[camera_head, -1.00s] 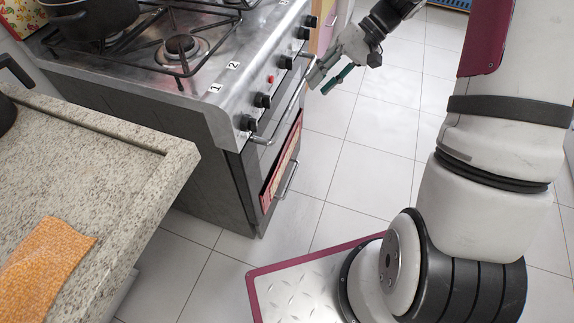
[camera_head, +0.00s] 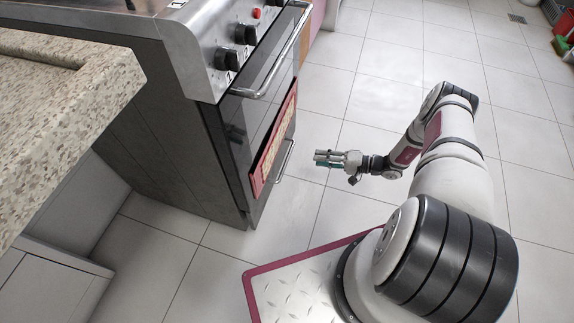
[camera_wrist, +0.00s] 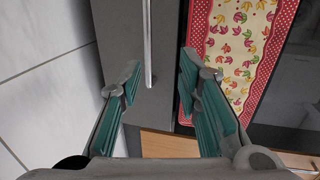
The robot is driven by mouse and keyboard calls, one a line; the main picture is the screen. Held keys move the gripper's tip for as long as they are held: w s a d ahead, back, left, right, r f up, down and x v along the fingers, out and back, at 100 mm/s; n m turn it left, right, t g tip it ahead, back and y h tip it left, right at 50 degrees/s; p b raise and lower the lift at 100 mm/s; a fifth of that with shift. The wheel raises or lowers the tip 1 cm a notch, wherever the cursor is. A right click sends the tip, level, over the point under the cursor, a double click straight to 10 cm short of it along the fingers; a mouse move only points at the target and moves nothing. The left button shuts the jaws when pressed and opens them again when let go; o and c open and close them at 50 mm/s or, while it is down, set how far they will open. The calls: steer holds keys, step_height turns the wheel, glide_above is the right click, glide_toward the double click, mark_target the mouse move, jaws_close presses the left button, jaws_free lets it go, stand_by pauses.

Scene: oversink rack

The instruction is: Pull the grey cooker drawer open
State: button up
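The grey cooker drawer (camera_wrist: 168,55) is the low front panel of the cooker, with a thin silver bar handle (camera_wrist: 147,45). In the head view the handle (camera_head: 285,161) sits low on the cooker front, beside the hanging towel. The drawer looks closed. My gripper (camera_head: 328,158) is open and empty, a short way right of the handle and apart from it. In the wrist view my gripper's green-padded fingers (camera_wrist: 160,80) are spread, with the handle's end between them, beyond the tips.
A red-bordered patterned towel (camera_head: 273,145) hangs on the cooker front under the oven door handle (camera_head: 278,62). Black knobs (camera_head: 240,33) line the top. A stone counter (camera_head: 60,110) stands at left. The tiled floor (camera_head: 340,90) right of the cooker is clear.

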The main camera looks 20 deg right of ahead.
mark_target(287, 158)
steer(key=shift+t, duration=0.3)
steer(key=b+x, duration=0.1)
steer(key=x, duration=0.3)
steer(key=f+b+x, duration=0.1)
steer(key=b+x, duration=0.1)
steer(key=x, duration=0.3)
steer(key=f+b+x, duration=0.1)
steer(key=x, duration=0.4)
steer(key=shift+s+f, duration=0.15)
steer(key=shift+s, duration=0.2)
jaws_close()
